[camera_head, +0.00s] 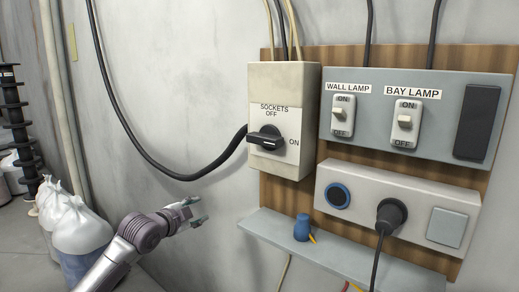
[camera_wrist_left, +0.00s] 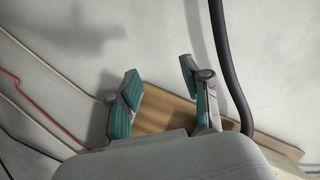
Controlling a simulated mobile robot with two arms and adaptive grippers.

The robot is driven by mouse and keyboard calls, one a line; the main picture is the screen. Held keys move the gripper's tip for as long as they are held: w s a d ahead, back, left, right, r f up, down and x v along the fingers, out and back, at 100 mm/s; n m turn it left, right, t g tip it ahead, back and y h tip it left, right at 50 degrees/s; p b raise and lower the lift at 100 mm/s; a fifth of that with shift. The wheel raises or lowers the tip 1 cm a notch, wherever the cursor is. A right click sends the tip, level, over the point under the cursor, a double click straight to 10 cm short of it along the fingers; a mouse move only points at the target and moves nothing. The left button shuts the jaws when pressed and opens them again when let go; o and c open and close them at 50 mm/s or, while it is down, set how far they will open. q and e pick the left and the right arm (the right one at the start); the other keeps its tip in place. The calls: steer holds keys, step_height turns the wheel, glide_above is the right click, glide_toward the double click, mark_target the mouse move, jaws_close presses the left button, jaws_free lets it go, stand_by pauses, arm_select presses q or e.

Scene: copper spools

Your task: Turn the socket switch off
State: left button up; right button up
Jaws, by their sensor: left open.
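The socket switch is a black rotary knob (camera_head: 266,138) on a beige box (camera_head: 284,82) labelled SOCKETS, with OFF above and ON to the right. The knob lies roughly horizontal, its length in line with ON. My left gripper (camera_head: 197,211) is left of and below the box, apart from it. In the left wrist view the left gripper's two fingers (camera_wrist_left: 157,92) stand apart with nothing between them. The knob does not show in the left wrist view. My right gripper is in neither view.
A grey panel (camera_head: 440,122) holds the wall lamp and bay lamp switches. Below it a socket strip (camera_head: 362,213) holds a black plug (camera_head: 391,214). A blue-grey shelf (camera_head: 335,258) juts out under the board with a small blue object (camera_head: 302,228). A black cable (camera_head: 178,176) loops left of the box.

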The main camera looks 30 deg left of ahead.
arm_select(q)
steer(key=s+d+r+m+t+h, duration=0.1)
steer(key=d+r+m, duration=0.1)
steer(key=r, duration=0.3)
steer(key=s+d+r+m+t, duration=0.1)
steer(key=d+r, duration=0.2)
steer(key=r, duration=0.2)
steer(key=m+t+h, duration=0.1)
steer(key=m+h, duration=0.3)
steer(key=m, duration=0.3)
glide_toward(260, 141)
steer(key=shift+y, duration=0.3)
steer(key=w+p, duration=0.2)
steer(key=w, duration=0.1)
steer(key=w+p, duration=0.2)
steer(key=w, duration=0.1)
steer(key=w+p, duration=0.2)
steer(key=w, duration=0.1)
steer(key=shift+d, duration=0.4)
steer(key=shift+w+d+f, duration=0.1)
steer(key=shift+w+f, duration=0.05)
steer(key=shift+w, duration=0.5)
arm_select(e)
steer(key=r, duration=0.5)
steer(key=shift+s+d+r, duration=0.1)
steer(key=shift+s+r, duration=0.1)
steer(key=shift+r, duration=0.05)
arm_select(q)
jaws_close()
